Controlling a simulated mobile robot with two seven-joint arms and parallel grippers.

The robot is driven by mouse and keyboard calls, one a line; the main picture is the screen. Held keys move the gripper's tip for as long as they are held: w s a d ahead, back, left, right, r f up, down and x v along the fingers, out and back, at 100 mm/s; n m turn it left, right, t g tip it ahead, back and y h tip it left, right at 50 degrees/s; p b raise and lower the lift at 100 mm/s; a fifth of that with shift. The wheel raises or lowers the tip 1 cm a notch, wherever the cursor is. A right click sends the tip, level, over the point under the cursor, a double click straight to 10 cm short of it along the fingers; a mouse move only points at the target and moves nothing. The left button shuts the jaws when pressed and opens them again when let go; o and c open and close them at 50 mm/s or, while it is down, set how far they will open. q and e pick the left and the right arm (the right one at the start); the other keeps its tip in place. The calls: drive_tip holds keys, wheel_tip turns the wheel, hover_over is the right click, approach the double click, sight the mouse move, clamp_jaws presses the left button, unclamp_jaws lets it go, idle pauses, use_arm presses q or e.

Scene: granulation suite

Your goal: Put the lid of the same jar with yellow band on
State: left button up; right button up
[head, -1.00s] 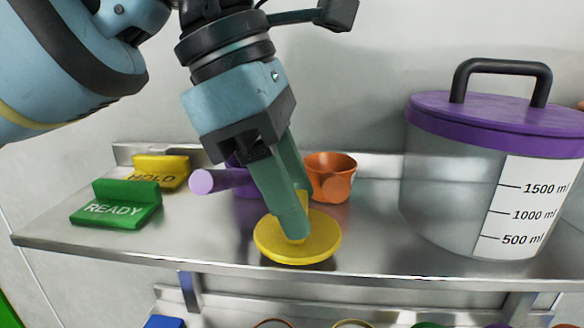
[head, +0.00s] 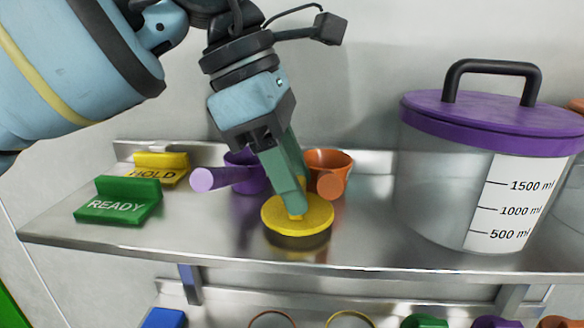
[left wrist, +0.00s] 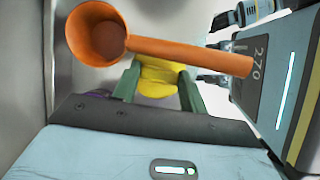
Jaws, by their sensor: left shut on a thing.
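The yellow lid (head: 312,222) is a round disc with a small raised grip on top. My left gripper (head: 294,208) points down and is shut on that grip. The lid is roughly level over the upper shelf, with a dark patch beneath it; I cannot tell whether it touches. In the left wrist view the lid (left wrist: 158,80) shows between the two green fingers (left wrist: 160,88), partly covered by the orange scoop's handle. On the lower level a yellow-rimmed opening (head: 350,314) is cut off by the picture's bottom edge, perhaps the yellow-banded jar. My right gripper is not in view.
An orange scoop (head: 328,163) and a purple scoop (head: 210,178) stand close behind the lid. A large purple-lidded container (head: 440,185) is at right. HOLD (head: 160,170) and READY (head: 118,203) signs are at left. The shelf's front strip (head: 370,250) is clear.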

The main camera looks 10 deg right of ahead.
use_arm(q)
drive_tip(key=o, duration=0.9)
drive_tip(key=shift+o, duration=0.2)
drive_tip(key=shift+r, duration=0.2)
drive_tip(key=v, duration=1.1)
drive_tip(key=shift+a+r+p, duration=0.25)
drive_tip(key=shift+r+p, duration=0.1)
drive_tip(key=shift+p, duration=0.05)
